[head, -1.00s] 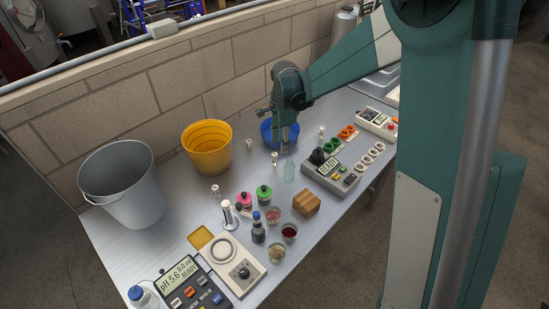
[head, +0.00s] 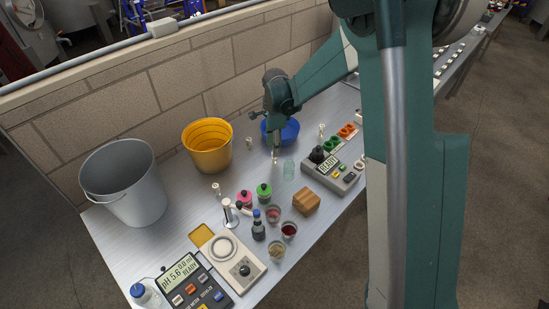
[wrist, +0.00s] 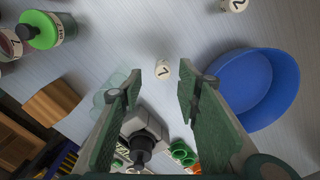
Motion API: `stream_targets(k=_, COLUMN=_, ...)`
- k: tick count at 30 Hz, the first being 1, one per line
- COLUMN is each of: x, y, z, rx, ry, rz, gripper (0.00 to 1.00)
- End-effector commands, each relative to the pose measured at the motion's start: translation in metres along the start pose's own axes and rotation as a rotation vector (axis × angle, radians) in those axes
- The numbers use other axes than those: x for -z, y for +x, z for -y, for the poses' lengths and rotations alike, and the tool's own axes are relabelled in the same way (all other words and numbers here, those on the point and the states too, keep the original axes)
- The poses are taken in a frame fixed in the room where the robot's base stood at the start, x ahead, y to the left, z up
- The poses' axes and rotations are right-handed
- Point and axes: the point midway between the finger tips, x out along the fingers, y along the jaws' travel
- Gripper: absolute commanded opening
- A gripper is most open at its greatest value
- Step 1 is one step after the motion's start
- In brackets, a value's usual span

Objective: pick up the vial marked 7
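A small white-capped vial (wrist: 163,70) with a 7 on its cap shows in the wrist view, in the gap between my fingertips. My gripper (wrist: 160,77) is open, with a dark green finger on each side of the vial and not seen touching it. In the head view my gripper (head: 275,150) points down right over this vial (head: 275,161), whose upper part is partly hidden by the fingers. A second white-capped vial (wrist: 233,5) is at the top edge of the wrist view; I cannot read its mark surely.
A blue bowl (wrist: 262,88) is close beside the right finger. A clear green-tinted glass (head: 289,170) stands just right of the vial.

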Motion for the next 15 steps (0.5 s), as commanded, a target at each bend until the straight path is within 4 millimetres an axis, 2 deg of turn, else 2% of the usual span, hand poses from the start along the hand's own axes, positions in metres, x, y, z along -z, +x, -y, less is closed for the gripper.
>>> stream_targets(k=6, x=0.0, y=0.017, z=0.0, rx=0.0, ry=0.0, rz=0.0, gripper=0.33)
stream_targets(k=15, x=0.0, y=0.019, z=0.0, rx=0.0, ry=0.0, rz=0.0, gripper=0.33)
